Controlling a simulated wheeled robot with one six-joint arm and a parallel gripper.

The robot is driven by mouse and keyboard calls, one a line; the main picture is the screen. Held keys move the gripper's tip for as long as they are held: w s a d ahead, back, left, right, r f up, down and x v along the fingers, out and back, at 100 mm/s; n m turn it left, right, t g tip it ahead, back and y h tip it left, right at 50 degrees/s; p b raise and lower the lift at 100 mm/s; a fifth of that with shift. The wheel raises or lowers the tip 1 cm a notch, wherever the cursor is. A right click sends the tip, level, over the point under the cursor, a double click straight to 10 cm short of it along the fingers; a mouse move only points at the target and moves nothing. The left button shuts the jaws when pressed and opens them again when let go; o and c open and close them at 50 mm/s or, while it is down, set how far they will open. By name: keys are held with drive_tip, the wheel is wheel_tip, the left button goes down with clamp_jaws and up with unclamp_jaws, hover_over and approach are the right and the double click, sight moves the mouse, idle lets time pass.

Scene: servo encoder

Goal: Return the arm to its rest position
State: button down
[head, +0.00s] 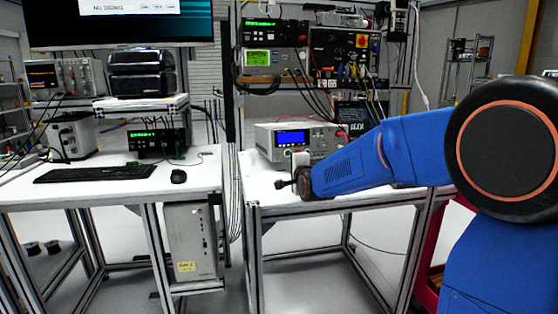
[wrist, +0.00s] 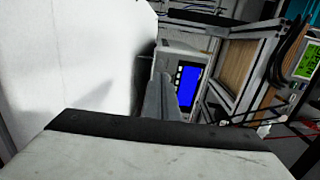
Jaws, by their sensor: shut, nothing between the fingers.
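My blue arm (head: 365,152) reaches in from the right of the head view, out over the right-hand bench (head: 262,189). Its dark end with my gripper (head: 281,184) is near that bench's left part, in front of a bench instrument with a blue screen (head: 292,137). The gripper is small and partly hidden there. In the wrist view my gripper (wrist: 161,98) shows as grey fingers, shut with nothing between them. The instrument's blue screen (wrist: 189,86) is beyond the fingers.
A left-hand bench (head: 110,190) holds a keyboard (head: 96,174), a mouse (head: 179,177) and instruments. Shelves behind the right bench carry a green-display instrument (head: 270,58) and hanging cables. A bench post (head: 231,80) stands between the benches. A red cart (head: 428,270) is at the right.

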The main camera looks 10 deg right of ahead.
idle(0.3)
drive_tip(key=s+d+f+n+g, duration=0.2)
drive_tip(key=s+f+n+g, duration=0.2)
drive_tip(key=s, duration=1.3)
drive_tip(key=s+d+f+n+g, duration=0.2)
drive_tip(key=s+f+n+g, duration=0.2)
drive_tip(key=s, duration=1.3)
drive_tip(key=s+d+f+n+g+h, duration=0.1)
drive_tip(key=s+f+n, duration=0.6)
drive_tip(key=s, duration=1)
drive_tip(key=d+n+g, duration=0.1)
drive_tip(key=n+g, duration=0.1)
drive_tip(key=shift+d+f+g, duration=0.3)
drive_tip(key=shift+f+g, duration=0.05)
drive_tip(key=shift+g, duration=0.05)
